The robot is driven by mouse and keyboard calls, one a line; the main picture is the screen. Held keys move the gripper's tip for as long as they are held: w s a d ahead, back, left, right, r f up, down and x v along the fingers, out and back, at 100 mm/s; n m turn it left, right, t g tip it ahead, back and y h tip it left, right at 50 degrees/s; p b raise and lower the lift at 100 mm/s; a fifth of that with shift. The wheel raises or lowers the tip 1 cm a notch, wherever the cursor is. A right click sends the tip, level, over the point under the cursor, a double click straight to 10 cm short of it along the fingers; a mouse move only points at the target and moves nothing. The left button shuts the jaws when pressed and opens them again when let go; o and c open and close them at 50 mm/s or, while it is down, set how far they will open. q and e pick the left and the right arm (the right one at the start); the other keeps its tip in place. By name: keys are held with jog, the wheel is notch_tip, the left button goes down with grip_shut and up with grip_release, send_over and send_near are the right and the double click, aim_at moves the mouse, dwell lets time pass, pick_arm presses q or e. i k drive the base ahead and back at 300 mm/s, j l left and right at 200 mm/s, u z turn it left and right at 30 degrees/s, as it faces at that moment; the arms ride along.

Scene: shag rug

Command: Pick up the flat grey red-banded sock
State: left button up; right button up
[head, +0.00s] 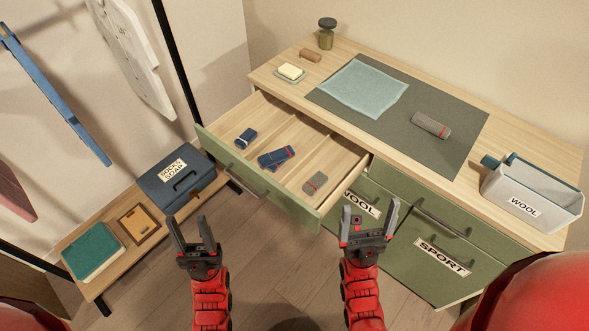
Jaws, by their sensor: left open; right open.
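A grey sock with a red band (431,125) lies on the dark mat on the dresser top. A second grey piece with a red band (315,182) lies in the right compartment of the open drawer (290,150). I cannot clearly tell which is the flatter. My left gripper (189,222) is open and empty, in front of the drawer and below its left part. My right gripper (369,211) is open and empty, in front of the WOOL cabinet front, right of the drawer. Both are apart from the socks.
Blue socks (276,157) and a small blue bundle (246,137) share the drawer. The dark mat (455,147) also carries a light blue cloth (365,88). A WOOL bin (530,195) stands at right. A low bench (108,272) with boxes is at left.

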aim_at(421, 120)
jog(key=l+u, duration=0.4)
jog(key=l, duration=0.4)
jog(key=l+z, duration=0.2)
jog(key=z, duration=0.95)
jog(key=u, duration=0.4)
jog(key=i, duration=0.45)
